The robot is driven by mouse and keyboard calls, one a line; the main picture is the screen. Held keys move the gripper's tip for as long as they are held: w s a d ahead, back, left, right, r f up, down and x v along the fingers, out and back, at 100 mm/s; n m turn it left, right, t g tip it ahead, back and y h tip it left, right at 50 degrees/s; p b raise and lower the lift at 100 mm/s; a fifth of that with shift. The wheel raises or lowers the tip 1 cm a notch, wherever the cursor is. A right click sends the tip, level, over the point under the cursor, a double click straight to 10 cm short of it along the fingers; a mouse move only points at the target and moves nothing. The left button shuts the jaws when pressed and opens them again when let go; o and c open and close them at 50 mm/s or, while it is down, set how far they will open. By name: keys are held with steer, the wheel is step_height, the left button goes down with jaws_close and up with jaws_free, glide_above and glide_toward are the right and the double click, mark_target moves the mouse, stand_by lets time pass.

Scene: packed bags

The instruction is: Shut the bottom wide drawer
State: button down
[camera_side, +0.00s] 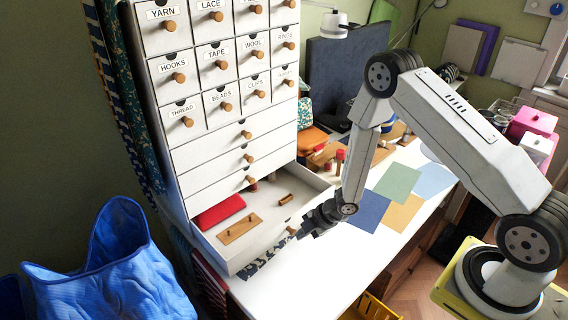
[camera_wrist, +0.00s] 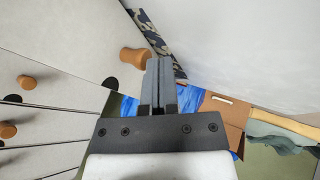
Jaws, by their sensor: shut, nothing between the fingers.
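The bottom wide drawer (camera_side: 238,262) is pulled out of the white cabinet in the side view, and its inside shows. It holds a red cloth item (camera_side: 219,211), a small wooden board (camera_side: 239,229) and a few small wooden pieces. My gripper (camera_side: 298,231) is low in front of the drawer's front panel, close to its face. In the wrist view my gripper (camera_wrist: 160,65) is shut and empty, its fingers together. A wooden knob (camera_wrist: 132,61) on a white front lies just left of the fingertips. Whether the fingers touch the front I cannot tell.
Closed labelled small drawers (camera_side: 211,62) and closed wide drawers (camera_side: 215,153) rise above. The white tabletop (camera_side: 300,285) in front is mostly clear, with a patterned strip beside the drawer. Coloured sheets (camera_side: 398,180) lie to the right. A blue bag (camera_side: 110,265) stands at left.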

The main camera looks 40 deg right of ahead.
steer(key=shift+w, duration=0.2)
glide_toward(258, 215)
steer(key=w+f, duration=0.1)
steer(key=w, duration=0.1)
steer(key=w+a+f, duration=0.1)
steer(key=w, duration=0.1)
steer(key=w+f, duration=0.1)
steer(key=w, duration=0.1)
steer(key=shift+a+f, duration=0.25)
steer(key=shift+s, duration=0.2)
steer(key=shift+s, duration=1.75)
steer(key=v, duration=1)
steer(key=shift+s+r, duration=0.1)
